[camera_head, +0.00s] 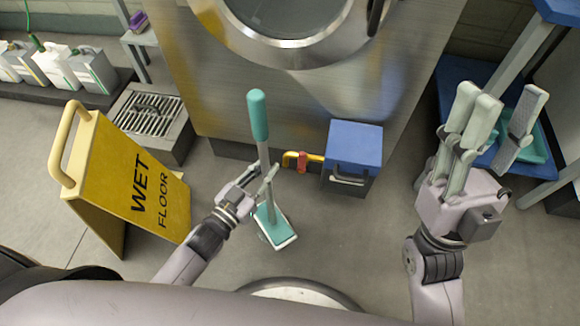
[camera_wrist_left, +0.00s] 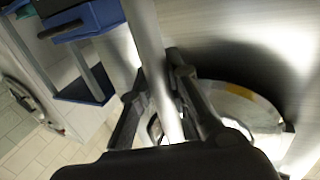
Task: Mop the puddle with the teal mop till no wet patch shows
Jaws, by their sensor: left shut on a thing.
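The teal mop (camera_head: 259,118) stands roughly upright in the head view, with a teal grip at the top of a pale shaft. Its teal head (camera_head: 277,228), with a white edge, is low down near the floor. My left gripper (camera_head: 272,172) is shut on the shaft; the left wrist view shows the pale shaft (camera_wrist_left: 146,40) running between the fingers (camera_wrist_left: 165,100). My right gripper (camera_head: 505,110) is raised at the right with its fingers spread apart, and nothing shows between them. I see no clear puddle on the floor; the area under the mop head is hidden.
A yellow wet floor sign (camera_head: 135,190) stands left of the mop. A blue-topped box (camera_head: 353,150) and a large steel machine (camera_head: 320,90) stand behind it. A floor drain grate (camera_head: 150,114) lies at the left. Grey floor (camera_head: 340,240) is clear between my arms.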

